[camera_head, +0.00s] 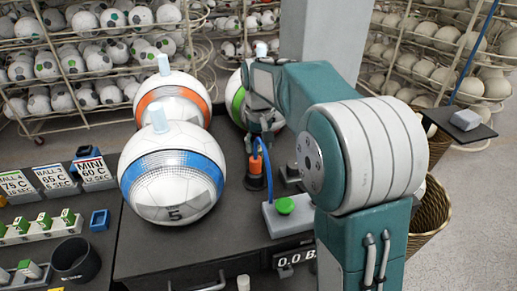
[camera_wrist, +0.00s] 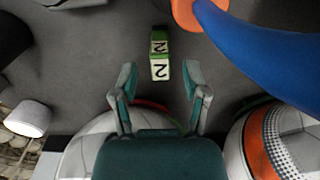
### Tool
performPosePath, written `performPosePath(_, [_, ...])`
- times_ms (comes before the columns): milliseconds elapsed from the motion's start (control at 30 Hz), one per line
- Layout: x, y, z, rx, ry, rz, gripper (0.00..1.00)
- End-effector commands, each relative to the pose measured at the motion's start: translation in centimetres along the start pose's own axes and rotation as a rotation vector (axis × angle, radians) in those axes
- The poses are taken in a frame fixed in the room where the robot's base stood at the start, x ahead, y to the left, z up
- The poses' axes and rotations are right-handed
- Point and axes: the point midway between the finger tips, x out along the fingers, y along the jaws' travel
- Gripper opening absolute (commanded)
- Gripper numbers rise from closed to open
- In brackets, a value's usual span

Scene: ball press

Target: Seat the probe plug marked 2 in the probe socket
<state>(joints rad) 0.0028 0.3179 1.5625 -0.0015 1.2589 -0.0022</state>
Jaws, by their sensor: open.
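The probe plug marked 2 (camera_wrist: 160,52) is a small green and white block lying on the dark worktop in the wrist view, with a "2" on two faces. My gripper (camera_wrist: 160,70) is open, its two teal fingers on either side of the plug's near end in the picture; I cannot tell the height gap. In the head view my gripper (camera_head: 262,122) points down between the balls and the orange fitting, and the plug cannot be made out there. I cannot identify the probe socket for certain in either view.
An orange fitting (camera_head: 256,172) with a blue hose stands close to my gripper. Balls with blue (camera_head: 172,175), orange (camera_head: 172,98) and green (camera_head: 237,98) bands stand nearby. A green button box (camera_head: 287,212) is in front. Green and white blocks sit in a rack (camera_head: 40,232) at left.

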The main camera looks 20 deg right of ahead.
Motion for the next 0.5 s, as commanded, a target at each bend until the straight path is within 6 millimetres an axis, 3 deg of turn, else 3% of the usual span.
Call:
performPosePath(300, [-6.8,0.0,-0.1,0.000,0.004,0.000,0.59])
performPosePath(500, [-9.7,0.0,0.0,0.000,0.002,0.000,0.59])
